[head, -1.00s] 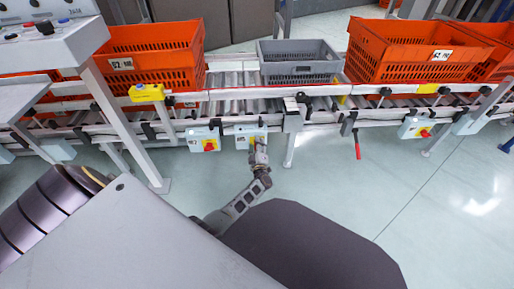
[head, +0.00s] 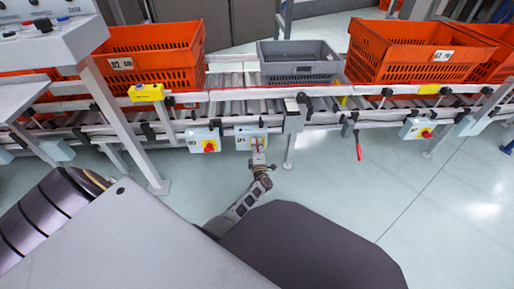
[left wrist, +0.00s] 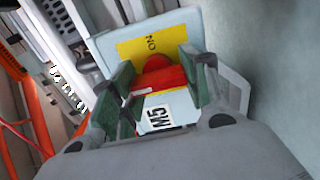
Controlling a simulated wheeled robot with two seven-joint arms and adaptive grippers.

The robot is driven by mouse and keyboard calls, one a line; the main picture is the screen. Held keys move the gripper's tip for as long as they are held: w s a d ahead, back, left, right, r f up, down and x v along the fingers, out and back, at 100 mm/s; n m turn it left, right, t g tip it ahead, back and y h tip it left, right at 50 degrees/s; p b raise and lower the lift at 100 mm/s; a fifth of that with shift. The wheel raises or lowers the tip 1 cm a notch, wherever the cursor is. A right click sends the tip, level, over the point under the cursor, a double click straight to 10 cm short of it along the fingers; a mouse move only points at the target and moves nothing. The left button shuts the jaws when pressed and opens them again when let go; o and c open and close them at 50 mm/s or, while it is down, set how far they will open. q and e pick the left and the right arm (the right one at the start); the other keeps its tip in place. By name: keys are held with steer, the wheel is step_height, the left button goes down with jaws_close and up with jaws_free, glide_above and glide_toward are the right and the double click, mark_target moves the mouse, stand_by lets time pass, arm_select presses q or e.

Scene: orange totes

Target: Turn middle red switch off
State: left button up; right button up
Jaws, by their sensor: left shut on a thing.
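The middle red switch (left wrist: 158,76) sits on a yellow plate marked ON, on a pale box (head: 251,133) labelled M5 below the conveyor rail. In the left wrist view it lies between the green pads of my left gripper (left wrist: 160,82), which is shut on it. In the head view my left gripper (head: 258,154) reaches up to the front of this box and covers part of the switch. The pads hide the sides of the knob. My right gripper is not in view.
Another red switch (head: 209,146) is on a box to the left, and one more (head: 426,133) is far right. A red lever (head: 359,150) hangs right of the middle box. Orange totes (head: 162,52) and a grey tote (head: 298,69) stand on the conveyor. Floor in front is clear.

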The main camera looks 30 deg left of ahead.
arm_select(q)
steer(key=shift+f, duration=0.15)
steer(key=o, duration=1)
steer(key=shift+m, duration=0.4)
